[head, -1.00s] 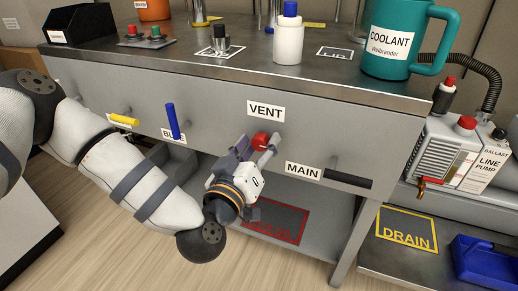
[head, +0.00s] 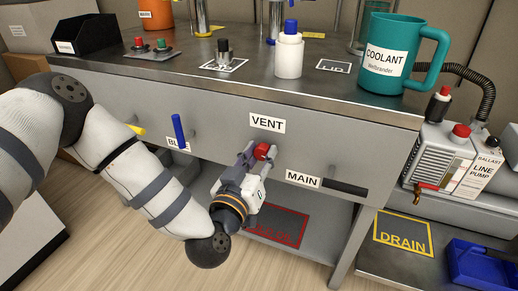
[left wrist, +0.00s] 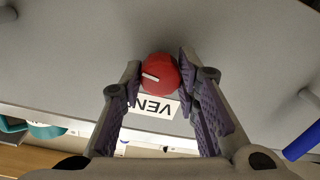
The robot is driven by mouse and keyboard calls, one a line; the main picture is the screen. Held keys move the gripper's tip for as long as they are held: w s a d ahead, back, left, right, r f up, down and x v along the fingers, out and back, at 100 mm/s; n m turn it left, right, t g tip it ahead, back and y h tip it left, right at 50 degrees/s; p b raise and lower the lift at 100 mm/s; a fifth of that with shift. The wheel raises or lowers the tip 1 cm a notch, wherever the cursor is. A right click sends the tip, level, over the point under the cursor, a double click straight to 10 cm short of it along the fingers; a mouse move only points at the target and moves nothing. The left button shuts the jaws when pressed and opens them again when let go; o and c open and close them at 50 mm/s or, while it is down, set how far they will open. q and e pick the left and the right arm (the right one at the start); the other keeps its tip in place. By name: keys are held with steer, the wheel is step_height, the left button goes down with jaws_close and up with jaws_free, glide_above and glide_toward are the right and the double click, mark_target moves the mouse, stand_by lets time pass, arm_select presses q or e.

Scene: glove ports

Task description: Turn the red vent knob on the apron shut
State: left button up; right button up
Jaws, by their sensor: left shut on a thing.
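The red vent knob (head: 262,151) is on the grey apron (head: 330,150), just below the white VENT label (head: 267,123). My left gripper (head: 258,155) reaches up to it from below and is shut on it. In the left wrist view the knob (left wrist: 160,72) sits between the two fingertips (left wrist: 161,73), with a short white mark on its face pointing left in that view. The VENT label (left wrist: 155,104) is upside down there and partly hidden by the fingers. My right gripper is not in view.
A blue lever (head: 179,131) and a yellow handle (head: 137,130) are left of the knob, near my left arm. The black MAIN handle (head: 344,188) is to the right. A white bottle (head: 289,54) and the teal coolant jug (head: 387,55) stand on the bench above.

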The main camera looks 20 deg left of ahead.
arm_select(q)
steer(key=m+p, duration=0.3)
steer(key=p, duration=0.1)
steer(key=shift+r+m, duration=0.35)
steer(key=shift+m, duration=0.05)
steer(key=m+p, duration=0.3)
steer(key=m, duration=0.1)
steer(key=shift+f+m+p, duration=0.1)
steer(key=shift+m+p, duration=0.2)
steer(key=m+p, duration=0.2)
steer(key=m, duration=0.1)
steer(key=shift+f+m+h, duration=0.1)
steer(key=shift+m+h, duration=0.2)
steer(key=shift+f+m+p, duration=0.15)
steer(key=shift+m+p, duration=0.4)
steer(key=shift+m, duration=1.45)
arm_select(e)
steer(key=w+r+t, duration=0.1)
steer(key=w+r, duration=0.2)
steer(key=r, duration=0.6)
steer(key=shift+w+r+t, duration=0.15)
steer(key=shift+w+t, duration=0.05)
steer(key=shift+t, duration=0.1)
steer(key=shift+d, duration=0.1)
arm_select(q)
steer(key=o, duration=1.2)
steer(key=shift+c, duration=0.2)
